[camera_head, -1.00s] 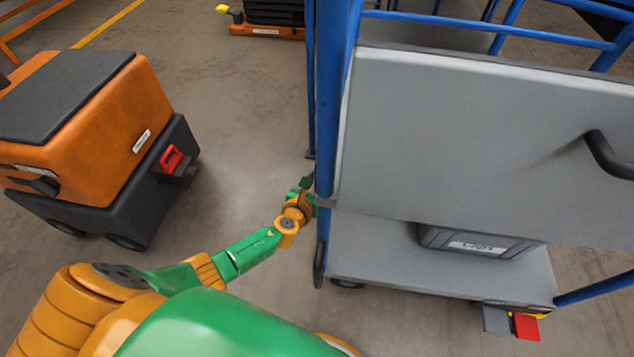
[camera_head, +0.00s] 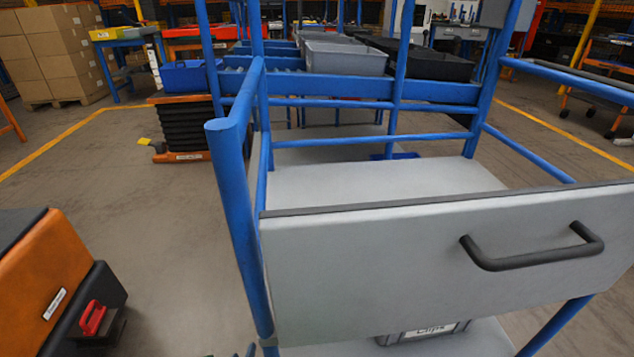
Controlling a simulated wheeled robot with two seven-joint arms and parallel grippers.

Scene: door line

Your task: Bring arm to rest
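A cart with a blue tubular frame (camera_head: 239,222) stands in front of me. Its grey front panel (camera_head: 350,278) is upright and carries a dark handle (camera_head: 530,258). My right gripper is out of view.
An orange and black vehicle (camera_head: 45,285) with a red part stands at lower left. Clear floor (camera_head: 160,240) lies between it and the cart. A labelled box (camera_head: 425,332) sits on the cart's lower shelf. Shelving and bins (camera_head: 345,57) stand behind.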

